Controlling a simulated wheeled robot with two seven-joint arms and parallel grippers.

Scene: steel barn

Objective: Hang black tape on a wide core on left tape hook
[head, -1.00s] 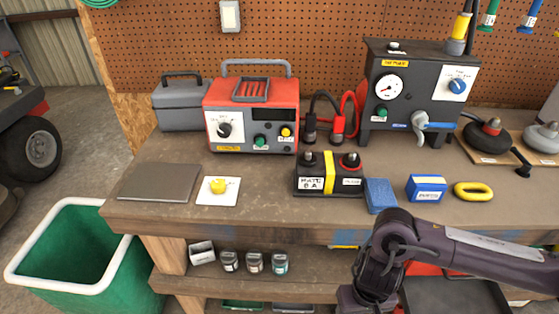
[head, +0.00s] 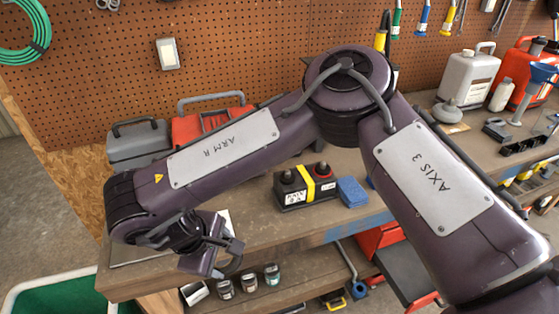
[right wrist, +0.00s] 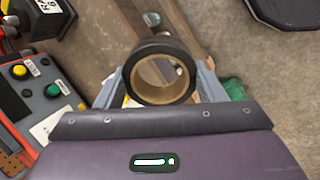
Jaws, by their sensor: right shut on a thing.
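The black tape on a wide core (right wrist: 165,46) is in the right wrist view, its round opening and tan core facing the camera. My right gripper (right wrist: 162,85) is shut on it, with a finger on each side. In the head view my right gripper (head: 222,258) is beyond the bench's front edge at lower left, with a dark curved part of the tape (head: 236,265) showing beside its fingers. I cannot make out the left tape hook in either view. My left gripper is not in view.
My right arm covers much of the bench (head: 130,280). A black battery box (head: 292,190) and blue block (head: 352,191) stand on it. The pegboard (head: 240,50) rises behind, with a green hose coil (head: 38,35) at upper left. A green bin (head: 60,296) is below left.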

